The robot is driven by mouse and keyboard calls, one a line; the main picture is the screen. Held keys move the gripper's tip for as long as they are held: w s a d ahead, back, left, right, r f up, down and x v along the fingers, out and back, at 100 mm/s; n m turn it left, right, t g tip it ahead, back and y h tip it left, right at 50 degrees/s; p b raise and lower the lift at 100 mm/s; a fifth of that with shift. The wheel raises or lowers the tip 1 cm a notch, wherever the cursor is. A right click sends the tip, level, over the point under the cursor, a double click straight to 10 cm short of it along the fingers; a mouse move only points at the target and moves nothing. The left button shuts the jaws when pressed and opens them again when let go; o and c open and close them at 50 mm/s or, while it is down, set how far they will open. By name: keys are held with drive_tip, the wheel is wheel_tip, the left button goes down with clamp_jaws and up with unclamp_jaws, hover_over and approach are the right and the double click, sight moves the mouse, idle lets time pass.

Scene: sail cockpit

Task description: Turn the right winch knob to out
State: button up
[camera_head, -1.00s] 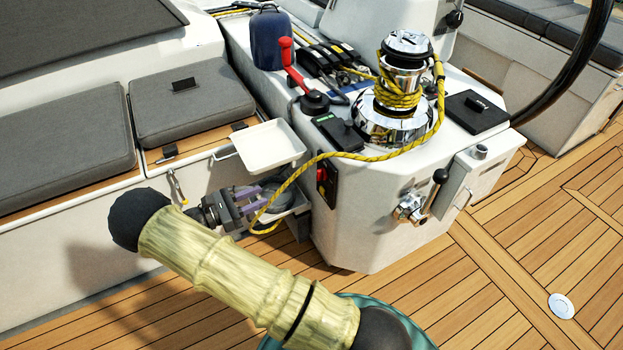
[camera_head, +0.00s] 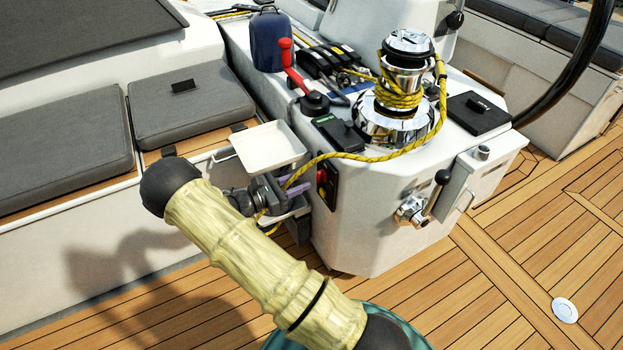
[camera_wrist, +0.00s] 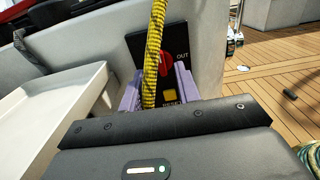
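The winch knob (camera_wrist: 165,64) is red and sits on a black panel (camera_wrist: 181,43) with "OUT" printed to its right. In the head view the panel (camera_head: 332,190) is on the left side of the white console, below the winch, and the red knob (camera_head: 321,176) shows small on it. My gripper (camera_wrist: 158,75) has two purple fingers spread apart, one on each side of the knob's line of view. I cannot tell whether they touch it. The yellow rope (camera_wrist: 152,50) hangs in front of the panel between the fingers and partly hides the knob.
A white tray (camera_head: 268,147) lies just left of the panel, close to my gripper; it also shows in the wrist view (camera_wrist: 50,120). A chrome winch (camera_head: 395,120) wrapped with rope stands above. A lever handle (camera_head: 432,195) is on the console's front.

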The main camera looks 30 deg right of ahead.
sight(317, 175)
drive_tip(key=d, duration=0.4)
drive_tip(key=shift+w+d+b, duration=0.1)
drive_tip(key=shift+d+b, duration=0.2)
clamp_jaws()
